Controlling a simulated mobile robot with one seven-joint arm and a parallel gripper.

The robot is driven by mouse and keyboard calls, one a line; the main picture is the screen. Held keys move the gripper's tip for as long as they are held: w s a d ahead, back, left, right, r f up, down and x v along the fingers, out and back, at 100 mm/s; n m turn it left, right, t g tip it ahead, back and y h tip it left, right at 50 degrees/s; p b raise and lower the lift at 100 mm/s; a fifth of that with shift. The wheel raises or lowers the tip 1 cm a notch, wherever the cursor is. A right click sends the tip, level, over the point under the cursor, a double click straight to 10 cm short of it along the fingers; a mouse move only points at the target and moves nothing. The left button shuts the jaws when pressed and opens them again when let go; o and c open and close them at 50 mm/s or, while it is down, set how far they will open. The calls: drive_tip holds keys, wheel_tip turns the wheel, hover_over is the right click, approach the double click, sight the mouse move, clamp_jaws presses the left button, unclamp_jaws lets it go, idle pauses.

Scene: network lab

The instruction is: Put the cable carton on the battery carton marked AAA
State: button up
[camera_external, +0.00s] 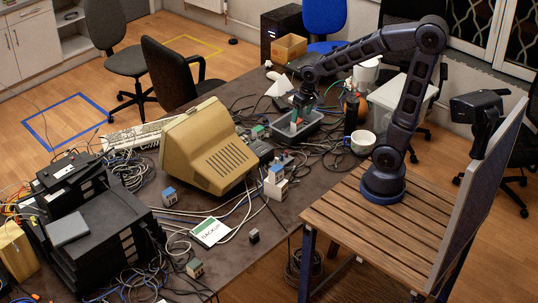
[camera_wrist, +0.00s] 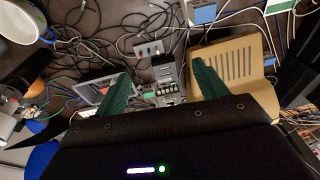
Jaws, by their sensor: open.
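Several small cartons lie on the dark table, their print too small to read, so I cannot tell which is the cable carton or the AAA battery carton. A blue-and-white carton (camera_external: 169,196) stands in front of the beige monitor. Another blue-and-white carton (camera_external: 276,174) is right of the monitor, close to a white box (camera_external: 275,189); I cannot tell whether they touch. A small carton (camera_external: 194,267) stands near the front edge. In the wrist view a blue-faced box (camera_wrist: 204,13) shows at the top. My gripper (camera_external: 300,110) is open over the grey tray, its green fingers (camera_wrist: 160,70) apart with nothing held between them.
The grey tray (camera_external: 313,124) holds a red item. The beige monitor (camera_external: 205,140) stands mid-table. A BACKUP card (camera_external: 210,232), a dark small block (camera_external: 253,236) and many loose cables lie around. A white mug (camera_external: 363,142) stands near my base. Black equipment (camera_external: 90,245) fills the left end.

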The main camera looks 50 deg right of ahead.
drive_tip(key=s+d+r+t, duration=0.2)
drive_tip(key=s+d+r, duration=0.7)
drive_tip(key=s+d, duration=0.3)
drive_tip(key=shift+d+r+t+h, duration=0.3)
drive_tip(key=shift+d+t+h, duration=0.05)
drive_tip(key=shift+t+h, duration=0.05)
